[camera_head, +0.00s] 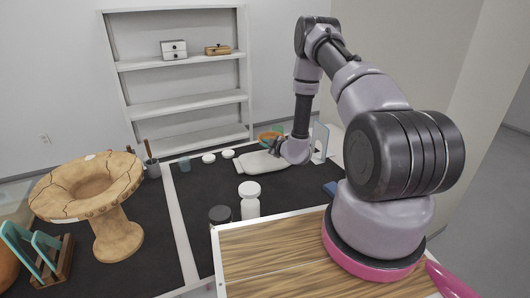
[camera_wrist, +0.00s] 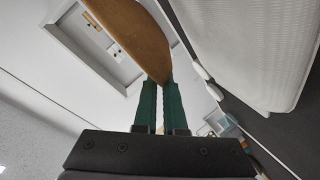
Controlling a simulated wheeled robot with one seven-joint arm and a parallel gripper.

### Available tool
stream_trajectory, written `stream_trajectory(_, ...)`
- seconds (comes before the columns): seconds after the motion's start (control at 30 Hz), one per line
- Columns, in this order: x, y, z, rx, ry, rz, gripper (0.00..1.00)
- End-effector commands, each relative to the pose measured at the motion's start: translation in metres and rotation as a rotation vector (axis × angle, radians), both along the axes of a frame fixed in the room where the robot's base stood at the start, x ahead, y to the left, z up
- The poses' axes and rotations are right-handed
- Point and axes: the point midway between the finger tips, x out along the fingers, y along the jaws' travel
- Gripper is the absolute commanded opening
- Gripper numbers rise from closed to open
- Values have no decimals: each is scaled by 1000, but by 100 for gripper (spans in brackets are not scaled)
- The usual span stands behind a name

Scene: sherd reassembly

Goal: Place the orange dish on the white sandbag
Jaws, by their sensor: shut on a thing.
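The white sandbag (camera_head: 262,162) lies flat on the dark mat, just in front of the dish in the head view. It fills the upper right of the wrist view (camera_wrist: 252,45), apart from the dish. The dish's far side is hidden.
A cracked tan pedestal vessel (camera_head: 90,195) stands at left beside a teal rack (camera_head: 35,250). White (camera_head: 250,200) and dark (camera_head: 220,216) jars stand in front. Small white lids (camera_head: 209,158) and a brush cup (camera_head: 152,168) lie left of the sandbag. A shelf (camera_head: 185,105) stands behind.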

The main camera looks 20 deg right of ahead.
Motion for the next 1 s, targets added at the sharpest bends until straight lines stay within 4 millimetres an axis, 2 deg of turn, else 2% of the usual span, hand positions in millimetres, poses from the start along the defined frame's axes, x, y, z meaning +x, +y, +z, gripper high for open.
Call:
stream_trajectory(0.23, -1, 1, -36, -1, 3, 2, 0)
stream_trajectory(0.6, 0, 0, -40, 0, 1, 1, 0)
stream_trajectory(0.63, -1, 0, -39, 0, 2, 1, 19)
stream_trajectory(0.67, -1, 0, -39, 0, 2, 1, 31)
stream_trajectory(0.7, -1, 0, -39, 0, 2, 1, 38)
stream_trajectory(1.0, -1, 1, -38, -1, 1, 2, 38)
